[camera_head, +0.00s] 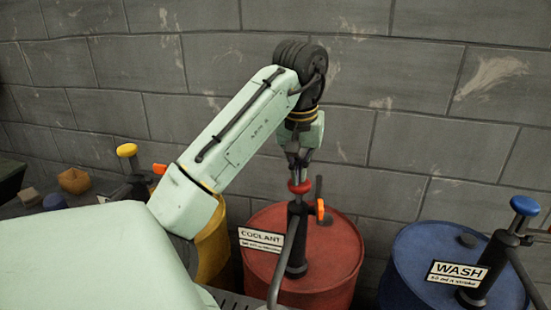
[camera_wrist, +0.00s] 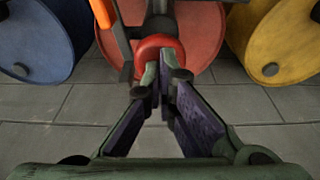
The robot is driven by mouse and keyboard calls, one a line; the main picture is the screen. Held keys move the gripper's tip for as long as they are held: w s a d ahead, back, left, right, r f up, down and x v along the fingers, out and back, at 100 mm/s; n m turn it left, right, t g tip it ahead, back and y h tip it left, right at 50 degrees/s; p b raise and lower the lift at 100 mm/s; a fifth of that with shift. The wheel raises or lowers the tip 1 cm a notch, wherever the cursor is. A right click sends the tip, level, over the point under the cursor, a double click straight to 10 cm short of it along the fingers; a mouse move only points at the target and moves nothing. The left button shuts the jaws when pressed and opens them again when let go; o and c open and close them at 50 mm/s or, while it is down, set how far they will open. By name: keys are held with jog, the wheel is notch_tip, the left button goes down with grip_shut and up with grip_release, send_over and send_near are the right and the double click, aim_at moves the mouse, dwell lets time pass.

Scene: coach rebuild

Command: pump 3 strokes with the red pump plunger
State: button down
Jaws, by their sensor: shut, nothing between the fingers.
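The red pump plunger (camera_head: 300,186) is a round red knob on top of the dark pump (camera_head: 296,240) that stands on the red drum (camera_head: 262,272) labelled COOLANT. My gripper (camera_head: 299,164) points down right above the knob. Its fingers are shut with nothing between them. In the wrist view my fingertips (camera_wrist: 161,72) lie over the near side of the red knob (camera_wrist: 154,46) and hide part of it. They look in contact with or very close to its top. An orange piece (camera_head: 320,209) sits on the pump just below the knob.
A blue drum (camera_head: 405,262) labelled WASH, with a blue-knobbed pump (camera_head: 523,206), stands at right. A yellow drum (camera_head: 213,246) and a yellow-knobbed pump (camera_head: 127,150) stand at left. A grey block wall (camera_head: 420,130) closes the back. The red pump's spout (camera_head: 284,262) reaches forward.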

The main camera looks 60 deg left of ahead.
jog(key=shift+r+p, duration=1.8)
jog(key=shift+r, duration=0.5)
jog(key=shift+f, duration=0.2)
jog(key=shift+f+b, duration=1.3)
jog(key=shift+f, duration=2.3)
jog(key=shift+r+p, duration=1.3)
jog(key=shift+r, duration=2.45)
